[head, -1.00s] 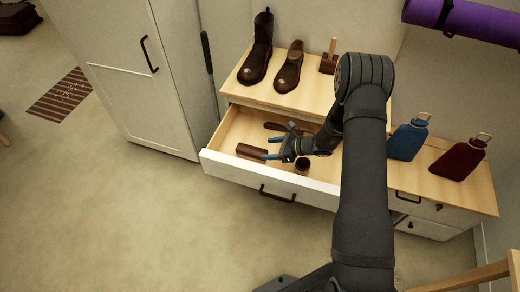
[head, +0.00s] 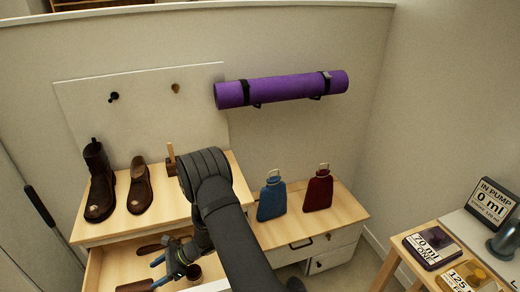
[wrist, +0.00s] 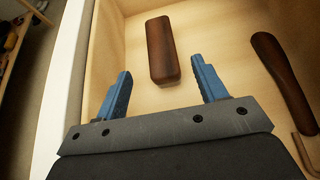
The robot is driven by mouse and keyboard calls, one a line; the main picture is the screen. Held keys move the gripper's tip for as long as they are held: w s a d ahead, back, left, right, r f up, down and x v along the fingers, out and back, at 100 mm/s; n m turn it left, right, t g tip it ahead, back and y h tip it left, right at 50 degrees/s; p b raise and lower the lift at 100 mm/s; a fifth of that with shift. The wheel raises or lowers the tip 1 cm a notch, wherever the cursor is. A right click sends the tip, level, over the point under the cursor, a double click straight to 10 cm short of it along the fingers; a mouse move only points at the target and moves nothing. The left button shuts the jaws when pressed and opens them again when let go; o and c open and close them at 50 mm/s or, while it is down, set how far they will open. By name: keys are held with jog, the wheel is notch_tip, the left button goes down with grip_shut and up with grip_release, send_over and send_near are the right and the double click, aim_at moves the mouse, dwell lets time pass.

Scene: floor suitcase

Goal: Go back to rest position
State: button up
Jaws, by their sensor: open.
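My gripper (head: 164,273) is over the open drawer (head: 105,268) of the wooden-topped cabinet in the head view. In the wrist view its two blue fingers (wrist: 160,92) stand wide apart with nothing between them. A dark brown wooden block (wrist: 162,50) lies on the drawer floor just beyond the fingertips, apart from them. A longer brown handle-shaped piece (wrist: 283,80) lies to the right in the drawer. My arm hides part of the drawer and cabinet front in the head view.
A tall boot (head: 99,185) and a lower shoe (head: 140,188) stand on the cabinet top. A blue bottle (head: 271,200) and a red bottle (head: 318,190) stand on the lower top. A purple roll (head: 285,88) hangs on the wall. A small table (head: 410,262) is at right.

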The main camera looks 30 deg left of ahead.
aim_at(133, 288)
jog(key=x, duration=0.9)
jog(key=shift+a, duration=0.1)
jog(key=shift+r, duration=1.45)
jog(key=shift+f, duration=0.1)
